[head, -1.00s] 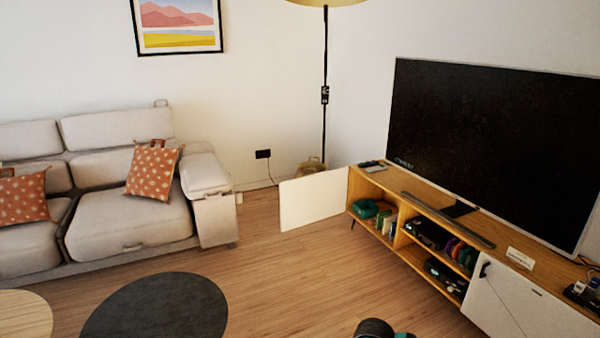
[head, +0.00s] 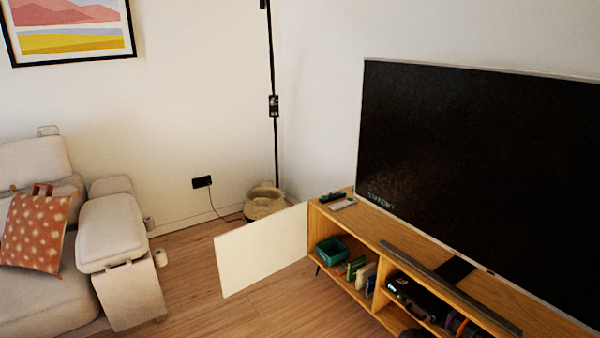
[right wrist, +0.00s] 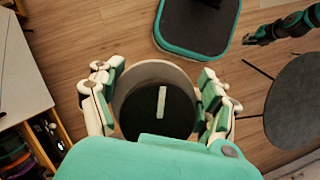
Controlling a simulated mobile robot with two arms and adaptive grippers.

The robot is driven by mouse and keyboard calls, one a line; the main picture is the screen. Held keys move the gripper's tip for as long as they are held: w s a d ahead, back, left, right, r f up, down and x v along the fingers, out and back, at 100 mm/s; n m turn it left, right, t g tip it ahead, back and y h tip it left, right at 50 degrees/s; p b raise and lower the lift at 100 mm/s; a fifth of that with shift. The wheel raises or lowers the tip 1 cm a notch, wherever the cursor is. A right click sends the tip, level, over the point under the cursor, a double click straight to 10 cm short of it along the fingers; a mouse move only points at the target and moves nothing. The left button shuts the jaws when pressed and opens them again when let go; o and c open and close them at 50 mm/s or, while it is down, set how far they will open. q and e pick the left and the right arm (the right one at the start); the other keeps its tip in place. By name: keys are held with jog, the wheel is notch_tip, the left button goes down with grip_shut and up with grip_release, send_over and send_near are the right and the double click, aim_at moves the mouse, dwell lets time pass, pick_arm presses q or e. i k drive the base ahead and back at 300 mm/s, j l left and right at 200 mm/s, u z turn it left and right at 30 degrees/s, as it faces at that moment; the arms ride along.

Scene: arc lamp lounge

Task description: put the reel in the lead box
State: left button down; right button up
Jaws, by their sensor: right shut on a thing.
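My right gripper (right wrist: 160,100) is shut on the reel, a round drum with a pale grey rim and a dark face with a white strip (right wrist: 161,102). A finger presses on each side of it in the right wrist view. In the head view only a dark rounded edge, probably the reel (head: 416,334), shows at the bottom. A teal open box (head: 331,250), probably the lead box, stands in the left compartment of the TV cabinet. A teal and black part of my left arm shows at the top right of the wrist view; its jaws are unclear.
The cabinet (head: 352,222) has its white left door (head: 262,250) swung open, sticking out over the floor. Small upright items (head: 361,273) stand beside the teal box. A black device (head: 412,297) fills the neighbouring compartment. A sofa (head: 112,235) is at left, a basket (head: 264,204) behind the door.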

aim_at(332, 255)
jog(key=i+j+u, duration=0.15)
jog(key=i, duration=0.85)
jog(key=i+j+u, duration=0.2)
jog(key=i, duration=0.8)
